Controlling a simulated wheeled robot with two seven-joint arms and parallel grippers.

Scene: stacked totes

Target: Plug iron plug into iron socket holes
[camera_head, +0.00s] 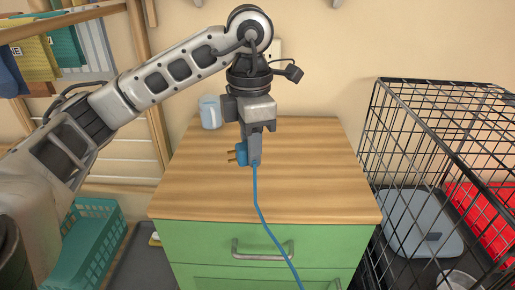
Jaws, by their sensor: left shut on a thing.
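My left gripper (254,150) comes down from above over the wooden cabinet top and is shut on a blue plug (242,152). The plug's prongs point to the left. A blue cord hangs from it over the cabinet's front. A pale plate (277,48) on the wall, seemingly the socket, shows just right of my left wrist joint. The arm covers part of it, and its holes are too small to make out. The plug is apart from the plate, lower and nearer. My right gripper is not in view.
The green cabinet's wooden top (310,185) is mostly clear, with a pale jar (210,112) at its back left. A black wire cage (440,95) stands close on the right. A teal basket (90,245) is on the floor at left, below a wooden shelf rack (155,90).

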